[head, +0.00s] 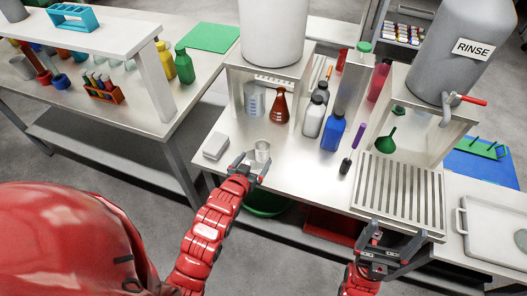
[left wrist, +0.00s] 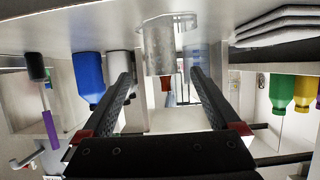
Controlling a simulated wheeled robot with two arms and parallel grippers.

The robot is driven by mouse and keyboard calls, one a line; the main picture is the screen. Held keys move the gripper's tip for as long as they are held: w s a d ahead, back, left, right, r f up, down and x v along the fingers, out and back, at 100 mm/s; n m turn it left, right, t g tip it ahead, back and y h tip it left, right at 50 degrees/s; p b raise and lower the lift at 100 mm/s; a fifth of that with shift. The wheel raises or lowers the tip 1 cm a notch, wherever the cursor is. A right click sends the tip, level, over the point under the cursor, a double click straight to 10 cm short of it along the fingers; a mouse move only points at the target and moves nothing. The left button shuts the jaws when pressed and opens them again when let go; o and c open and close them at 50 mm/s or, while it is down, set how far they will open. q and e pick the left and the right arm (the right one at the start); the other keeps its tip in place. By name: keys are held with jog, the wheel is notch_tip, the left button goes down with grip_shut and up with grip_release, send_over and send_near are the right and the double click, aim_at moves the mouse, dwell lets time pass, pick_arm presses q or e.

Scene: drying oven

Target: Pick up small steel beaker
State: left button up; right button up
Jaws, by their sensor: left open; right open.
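The small steel beaker (head: 262,150) stands upright near the front edge of the metal table. My left gripper (head: 253,164) is open just in front of it, with the fingers pointing at it. In the left wrist view, which looks upside down, the beaker (left wrist: 159,45) is between and beyond the tips of the open left gripper (left wrist: 162,82). I cannot tell whether the tips reach past its near side. My right gripper (head: 392,240) is open and empty, low in front of the slatted drain rack (head: 400,190).
A white pad stack (head: 216,145) lies left of the beaker. Behind it are an amber flask (head: 280,106) and a graduated beaker (head: 254,100) under a raised shelf. A white bottle (head: 314,118) and blue bottle (head: 333,132) stand to the right. The tabletop between the beaker and bottles is clear.

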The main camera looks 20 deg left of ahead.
aim_at(264, 148)
pick_arm(q)
jog(key=p+x, duration=0.1)
jog(key=x, duration=0.5)
jog(key=shift+w, duration=0.15)
jog(key=shift+s+f+p+x, duration=0.1)
jog(key=shift+f+p+x, duration=0.15)
jog(key=shift+x, duration=0.7)
jog(key=shift+s+f+p+x, duration=0.15)
jog(key=shift+p+x, duration=0.1)
jog(key=shift+x, duration=0.7)
jog(key=shift+f+p+x, duration=0.15)
jog(key=shift+p+x, duration=0.1)
jog(key=shift+x, duration=0.7)
jog(key=c, duration=1.5)
jog(key=shift+o, duration=0.2)
jog(key=shift+r, duration=0.25)
